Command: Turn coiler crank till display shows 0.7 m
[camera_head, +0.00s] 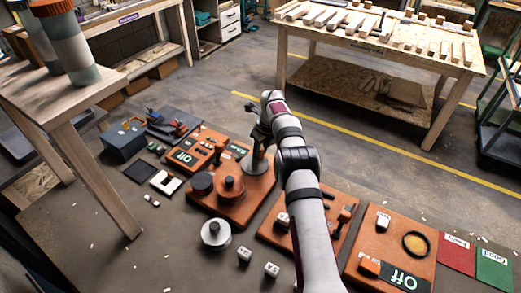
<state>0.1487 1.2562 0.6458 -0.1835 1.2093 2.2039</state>
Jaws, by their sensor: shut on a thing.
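The coiler appears to be the orange board (240,209) left of my arm. It carries an orange spool (230,188), a dark round part (202,183) and a grey upright part (261,164). My gripper (259,142) is over the board's far right, at the top of the grey upright part. It is shut on what seems to be the crank; the crank is mostly hidden and small.
Behind the board is another orange panel (205,146) with a label reading "Off". A silver round part (216,234) and two white cubes lie in front. To the right are an orange panel (390,250) with a dark ring, a red card (457,252) and a green card (494,262).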

